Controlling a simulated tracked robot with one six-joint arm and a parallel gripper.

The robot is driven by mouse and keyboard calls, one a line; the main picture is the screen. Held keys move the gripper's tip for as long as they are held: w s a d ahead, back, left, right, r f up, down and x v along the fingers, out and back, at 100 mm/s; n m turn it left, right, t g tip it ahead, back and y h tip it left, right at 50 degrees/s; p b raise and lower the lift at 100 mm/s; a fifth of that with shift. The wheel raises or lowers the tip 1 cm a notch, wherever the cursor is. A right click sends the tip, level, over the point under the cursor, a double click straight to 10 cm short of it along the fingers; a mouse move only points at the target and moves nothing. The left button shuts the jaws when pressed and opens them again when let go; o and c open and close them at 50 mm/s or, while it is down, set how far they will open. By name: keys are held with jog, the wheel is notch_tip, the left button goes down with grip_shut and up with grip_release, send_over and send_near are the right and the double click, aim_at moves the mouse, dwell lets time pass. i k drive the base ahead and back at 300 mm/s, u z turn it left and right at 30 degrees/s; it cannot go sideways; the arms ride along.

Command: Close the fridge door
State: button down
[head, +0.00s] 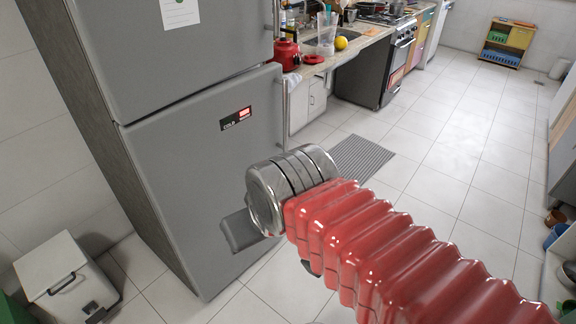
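The grey fridge (170,60) stands at the left, with an upper door and a lower door (190,170). A wedge-shaped gap between the two doors widens to the right, so the lower door looks slightly swung out; the upper door looks shut. A vertical handle (285,108) is on the lower door's right edge. My red arm reaches in from the lower right. My gripper (240,232) shows as a grey piece past the metal wrist, in front of the lower part of the door. The wrist hides most of it; whether it touches the door is unclear.
A white pedal bin (65,285) stands left of the fridge. The counter (345,52) with a red kettle (287,53), the sink and a stove (395,50) runs beyond the fridge. A grey mat (360,160) lies on the floor. The tiled floor at centre right is clear.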

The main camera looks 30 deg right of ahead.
aim_at(192, 156)
jog(key=u, duration=0.05)
jog(key=i, duration=1)
jog(key=z, duration=0.05)
